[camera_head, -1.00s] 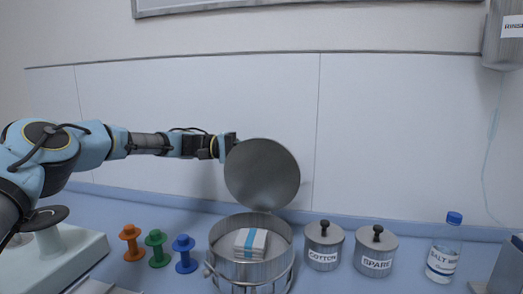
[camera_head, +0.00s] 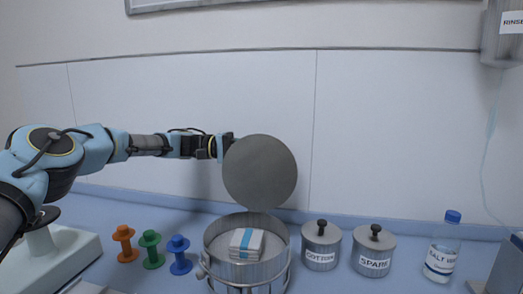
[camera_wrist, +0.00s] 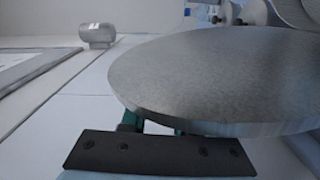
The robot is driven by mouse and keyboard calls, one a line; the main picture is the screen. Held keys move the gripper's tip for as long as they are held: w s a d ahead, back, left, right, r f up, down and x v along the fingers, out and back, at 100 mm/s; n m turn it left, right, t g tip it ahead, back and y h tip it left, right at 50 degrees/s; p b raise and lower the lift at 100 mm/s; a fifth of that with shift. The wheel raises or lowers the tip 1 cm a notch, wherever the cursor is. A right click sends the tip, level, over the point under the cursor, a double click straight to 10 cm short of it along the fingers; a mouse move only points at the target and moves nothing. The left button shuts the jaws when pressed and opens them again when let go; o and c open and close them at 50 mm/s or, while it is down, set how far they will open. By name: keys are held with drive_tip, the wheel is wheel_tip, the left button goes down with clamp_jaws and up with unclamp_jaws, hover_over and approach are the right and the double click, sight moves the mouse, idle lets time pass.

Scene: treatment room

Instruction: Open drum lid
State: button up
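The metal drum (camera_head: 247,270) stands open on the counter, with a folded white and blue pack (camera_head: 247,243) inside. Its round grey lid (camera_head: 260,172) stands raised, roughly upright, above the drum's back rim. My gripper (camera_head: 227,147) is at the lid's upper left edge, touching it or very close. In the wrist view the lid (camera_wrist: 215,75) fills the middle and right, just beyond the dark gripper body (camera_wrist: 155,153). The fingertips are mostly hidden by the lid, so their opening does not show.
Orange (camera_head: 124,244), green (camera_head: 151,250) and blue (camera_head: 180,256) spools stand left of the drum. Lidded COTTON (camera_head: 320,247) and SPARE (camera_head: 373,254) jars and a blue-capped bottle (camera_head: 442,250) stand to the right. The wall (camera_head: 400,140) is close behind.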

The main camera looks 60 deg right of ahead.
drive_tip(key=shift+o, duration=0.7)
drive_tip(key=b+v, duration=0.3)
drive_tip(key=v, duration=0.8)
drive_tip(key=shift+s+r, duration=0.15)
